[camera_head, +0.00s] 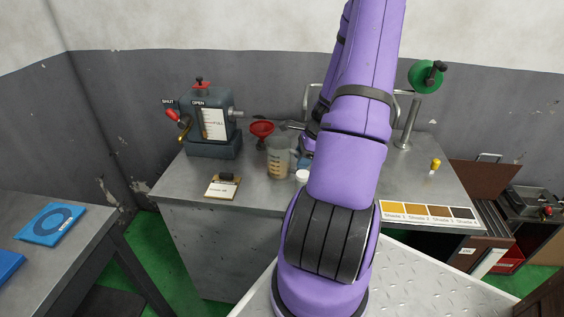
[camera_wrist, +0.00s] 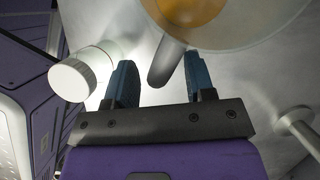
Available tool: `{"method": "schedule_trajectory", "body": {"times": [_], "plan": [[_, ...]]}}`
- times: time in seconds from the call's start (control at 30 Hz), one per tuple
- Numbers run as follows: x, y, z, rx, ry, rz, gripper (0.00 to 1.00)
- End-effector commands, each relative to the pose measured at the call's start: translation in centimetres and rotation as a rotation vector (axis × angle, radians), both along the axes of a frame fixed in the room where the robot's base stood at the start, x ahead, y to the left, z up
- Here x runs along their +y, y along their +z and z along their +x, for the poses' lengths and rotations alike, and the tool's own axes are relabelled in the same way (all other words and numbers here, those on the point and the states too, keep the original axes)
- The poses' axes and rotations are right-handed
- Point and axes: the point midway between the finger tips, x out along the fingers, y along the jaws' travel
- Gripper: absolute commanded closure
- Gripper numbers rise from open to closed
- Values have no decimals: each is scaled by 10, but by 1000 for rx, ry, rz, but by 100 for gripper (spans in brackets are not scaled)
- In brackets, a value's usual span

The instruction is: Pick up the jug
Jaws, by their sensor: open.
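The jug (camera_head: 277,158) is a clear, graduated beaker with some amber fluid low inside. It stands on the grey bench, just left of my arm in the head view. In the wrist view the jug (camera_wrist: 235,40) fills the top, seen from close by, with the amber fluid inside. Its grey handle (camera_wrist: 166,62) points down toward the gap between my fingers. My gripper (camera_wrist: 161,75) is open, with two blue fingers on either side of the handle's line. I cannot tell whether they touch it. My arm hides most of the gripper in the head view.
A white-capped bottle (camera_wrist: 75,79) is close beside the left finger; its cap (camera_head: 302,175) also shows in the head view. A red funnel (camera_head: 262,129) is behind the jug. A valve unit (camera_head: 212,125) stands left, and a small sign (camera_head: 222,187) lies front left.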

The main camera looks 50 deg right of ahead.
Motion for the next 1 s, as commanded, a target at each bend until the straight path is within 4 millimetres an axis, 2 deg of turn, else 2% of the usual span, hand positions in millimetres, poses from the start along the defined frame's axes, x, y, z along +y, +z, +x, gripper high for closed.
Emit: {"method": "schedule_trajectory", "body": {"times": [0.2,0.43,0.47,0.6,0.67,1.0], "plan": [[4,-16,5,0,0,0,50],[4,-16,5,0,0,-1,50],[4,-16,5,0,0,-1,55],[4,-16,5,0,0,-1,87],[4,-16,5,0,0,-1,100],[4,-16,5,0,0,-1,100]]}}
